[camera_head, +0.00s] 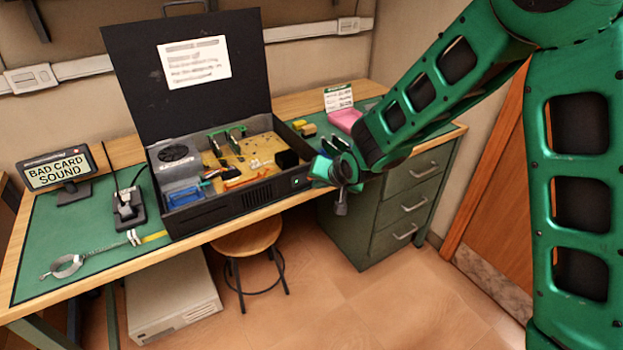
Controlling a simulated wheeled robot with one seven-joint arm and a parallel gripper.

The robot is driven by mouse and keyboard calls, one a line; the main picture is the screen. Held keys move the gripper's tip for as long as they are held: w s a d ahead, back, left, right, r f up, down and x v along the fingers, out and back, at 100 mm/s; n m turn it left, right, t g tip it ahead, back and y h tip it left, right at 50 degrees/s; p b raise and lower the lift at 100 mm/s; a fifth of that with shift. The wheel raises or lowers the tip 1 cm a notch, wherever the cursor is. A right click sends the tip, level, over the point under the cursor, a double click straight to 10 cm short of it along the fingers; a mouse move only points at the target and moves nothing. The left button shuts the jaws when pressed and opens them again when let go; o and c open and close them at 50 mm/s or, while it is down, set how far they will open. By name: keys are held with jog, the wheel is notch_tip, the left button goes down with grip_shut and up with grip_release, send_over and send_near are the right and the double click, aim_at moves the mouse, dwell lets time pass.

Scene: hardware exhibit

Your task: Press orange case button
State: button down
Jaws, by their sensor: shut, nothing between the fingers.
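An open black computer case (215,208) stands on the bench with its lid raised. On the right end of its front face is a small pale, lit spot (297,181), which looks like a button. I cannot make out an orange colour on it. An orange part (246,178) lies inside the case near the front wall. My gripper (320,177) is shut and empty, just right of the case's front right corner and close to the pale spot. I cannot tell whether it touches the case. My wrist hides part of the bench behind it.
A sign reading "BAD CARD SOUND" (57,172), a black device (126,205) and a strap (68,266) are on the left. A pink block (345,120) and small card (338,97) are behind my gripper. A stool (247,238) and drawers (400,200) stand below.

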jog(key=shift+w+a, duration=0.5)
jog(key=shift+w, duration=0.15)
dwell(1.8)
jog(key=shift+s+d, duration=0.1)
jog(key=shift+s+d+r, duration=0.1)
jog(key=shift+s+d, duration=0.3)
jog(key=shift+s, duration=0.2)
jog(key=s+d, duration=0.2)
jog(key=s, duration=0.2)
jog(key=shift+s+d, duration=0.1)
jog(key=shift+d, duration=0.3)
dwell(0.5)
